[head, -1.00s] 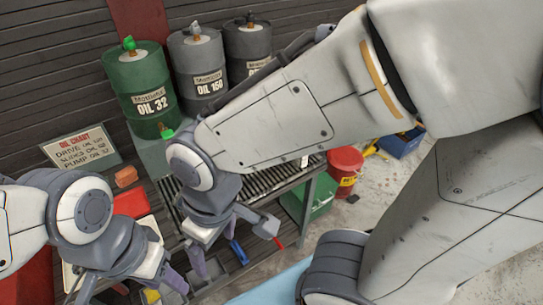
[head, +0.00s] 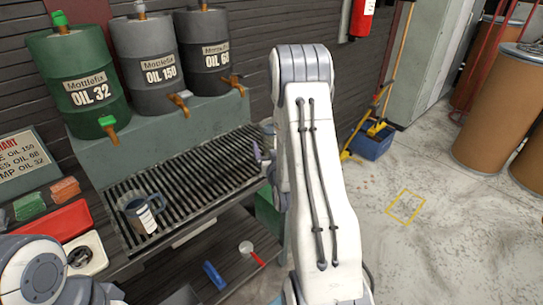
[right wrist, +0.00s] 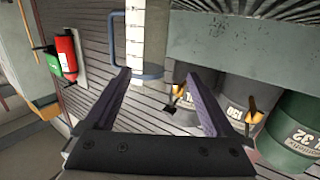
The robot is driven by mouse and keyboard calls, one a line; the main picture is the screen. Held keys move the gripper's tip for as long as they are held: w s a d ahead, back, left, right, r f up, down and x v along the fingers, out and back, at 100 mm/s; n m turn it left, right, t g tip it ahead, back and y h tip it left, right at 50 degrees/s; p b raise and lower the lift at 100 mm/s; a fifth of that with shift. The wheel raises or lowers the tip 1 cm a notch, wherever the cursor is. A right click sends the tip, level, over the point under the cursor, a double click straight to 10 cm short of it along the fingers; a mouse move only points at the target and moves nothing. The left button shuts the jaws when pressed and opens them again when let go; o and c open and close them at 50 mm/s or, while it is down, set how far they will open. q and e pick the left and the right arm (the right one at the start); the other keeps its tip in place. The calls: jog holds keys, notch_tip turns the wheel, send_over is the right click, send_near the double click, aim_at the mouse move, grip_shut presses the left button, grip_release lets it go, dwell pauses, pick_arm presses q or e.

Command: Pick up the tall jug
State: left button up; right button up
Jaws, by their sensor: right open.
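A tall pale jug with dark marks and a blue handle (right wrist: 140,45) shows at the top of the right wrist view, beyond my right gripper (right wrist: 157,73). The gripper's two purple fingers are open and empty, apart from each other, with the jug ahead near the left finger. In the head view my right arm hides most of this gripper; a purple fingertip (head: 257,151) shows at the grate's right end. The tall jug is hidden or unclear there. A shorter blue-grey jug with a striped label (head: 142,213) stands on the grate. My left gripper is out of frame.
The slatted grate (head: 195,172) lies in front of the drum stand (head: 160,118). Oil drums with taps stand above it: a green one (head: 82,80) and two grey ones. A red tray (head: 55,222) lies left.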

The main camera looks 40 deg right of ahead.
jog(key=shift+m+h, duration=0.3)
jog(key=shift+h, duration=0.3)
jog(key=d, duration=0.1)
jog(key=w+d, duration=0.2)
jog(key=d, duration=0.1)
jog(key=shift+w+f+p, duration=0.1)
jog(key=shift+w+p, duration=0.15)
jog(key=shift+p, duration=0.15)
jog(key=shift+a+f+p+x, duration=0.1)
jog(key=shift+p+x, duration=0.25)
jog(key=shift+x, duration=1.2)
jog(key=shift+a+f+p+x, duration=0.15)
jog(key=shift+p+x, duration=0.15)
jog(key=shift+x, duration=1.25)
jog(key=shift+w, duration=0.1)
jog(key=shift+c, duration=0.3)
jog(key=c, duration=1.2)
jog(key=shift+r, duration=0.15)
